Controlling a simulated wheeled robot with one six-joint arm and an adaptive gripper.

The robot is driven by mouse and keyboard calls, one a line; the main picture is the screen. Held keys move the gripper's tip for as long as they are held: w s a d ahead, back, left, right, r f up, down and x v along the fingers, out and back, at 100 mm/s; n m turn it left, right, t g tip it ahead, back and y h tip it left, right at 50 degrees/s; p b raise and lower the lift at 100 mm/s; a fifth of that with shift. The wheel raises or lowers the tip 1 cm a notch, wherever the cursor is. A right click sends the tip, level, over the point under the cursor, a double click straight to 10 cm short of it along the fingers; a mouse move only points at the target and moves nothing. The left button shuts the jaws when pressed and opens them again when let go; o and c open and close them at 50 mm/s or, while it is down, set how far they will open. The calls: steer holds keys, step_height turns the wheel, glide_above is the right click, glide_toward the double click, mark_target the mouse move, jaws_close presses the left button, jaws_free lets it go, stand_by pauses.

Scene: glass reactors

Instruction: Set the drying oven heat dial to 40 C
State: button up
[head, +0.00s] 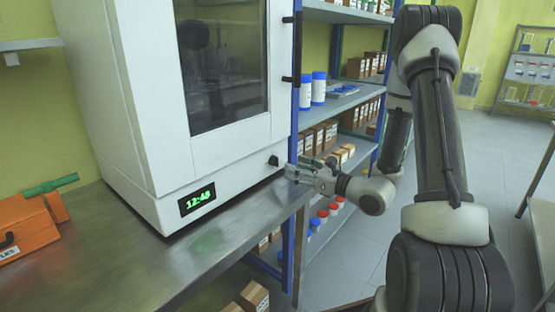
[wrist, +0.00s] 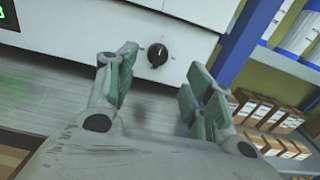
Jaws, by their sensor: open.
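The white drying oven (head: 230,165) stands on a steel bench, with a dark window in its door. Its black heat dial (head: 273,160) sits low on the front at the right. In the wrist view the round dial (wrist: 157,55) has a pale pointer line and small marks around it; the numbers are too small to read. A display (head: 197,201) at lower left shows green digits, 12:48. My gripper (head: 297,171) is open and empty, just right of the dial in the head view. In the wrist view my gripper (wrist: 160,82) has its fingers on either side below the dial, apart from it.
The steel bench (head: 120,255) runs under the oven. An orange toolbox (head: 25,225) sits at the left. A blue-framed shelf (head: 345,103) with bottles and boxes stands close on the right. Open grey floor (head: 500,165) lies farther right.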

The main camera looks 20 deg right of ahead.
mark_target(278, 161)
steer(key=x, duration=0.7)
steer(key=shift+w+a, duration=0.1)
steer(key=shift+a, duration=0.1)
steer(key=c, duration=1)
